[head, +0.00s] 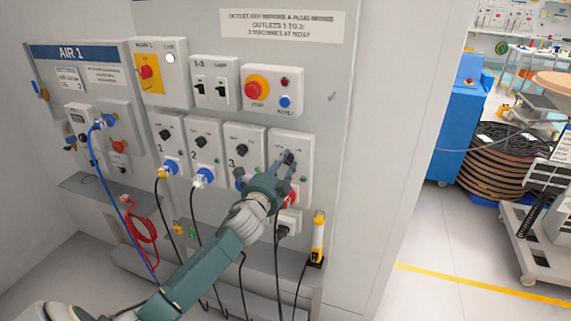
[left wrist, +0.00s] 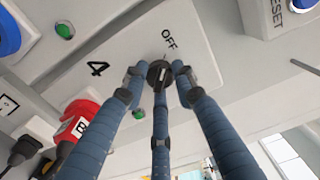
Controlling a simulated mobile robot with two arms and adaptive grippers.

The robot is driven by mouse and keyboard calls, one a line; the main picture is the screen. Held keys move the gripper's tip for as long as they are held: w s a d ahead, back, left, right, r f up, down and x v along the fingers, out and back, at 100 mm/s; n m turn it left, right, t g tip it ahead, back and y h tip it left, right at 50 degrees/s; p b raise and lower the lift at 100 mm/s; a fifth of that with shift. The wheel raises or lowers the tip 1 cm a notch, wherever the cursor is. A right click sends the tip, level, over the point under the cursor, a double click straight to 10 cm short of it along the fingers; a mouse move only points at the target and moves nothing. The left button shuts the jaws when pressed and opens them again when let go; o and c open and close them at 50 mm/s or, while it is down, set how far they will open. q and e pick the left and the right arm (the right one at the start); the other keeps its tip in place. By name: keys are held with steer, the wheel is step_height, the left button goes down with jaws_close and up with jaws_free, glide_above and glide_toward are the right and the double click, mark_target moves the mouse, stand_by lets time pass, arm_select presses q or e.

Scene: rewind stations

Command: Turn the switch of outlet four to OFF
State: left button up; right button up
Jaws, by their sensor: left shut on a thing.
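The outlet four panel (head: 305,146) is the rightmost of the numbered outlets, mostly covered by my left gripper (head: 287,160). In the left wrist view the panel (left wrist: 130,62) carries a black "4" and an OFF label (left wrist: 168,38). The dark round switch (left wrist: 159,72) sits just below OFF. The fingers of my left gripper (left wrist: 160,78) are closed around this switch. Its pointer is mostly hidden, so I cannot tell its exact setting. A red plug (left wrist: 78,122) marked with an 8 or B is in the panel's socket.
Outlets one (head: 167,150), two (head: 203,153) and three (head: 240,155) stand to the left, with blue plugs and hanging cables. Above are a red stop button (head: 256,87) and a blue reset button (head: 285,102). A yellow-black device (head: 318,238) stands at lower right.

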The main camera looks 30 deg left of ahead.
arm_select(q)
steer(key=shift+a+r, duration=0.25)
steer(key=o, duration=1.2)
steer(key=shift+c, duration=0.2)
steer(key=shift+s+a+f, duration=0.15)
steer(key=v, duration=1.2)
steer(key=shift+f, duration=0.1)
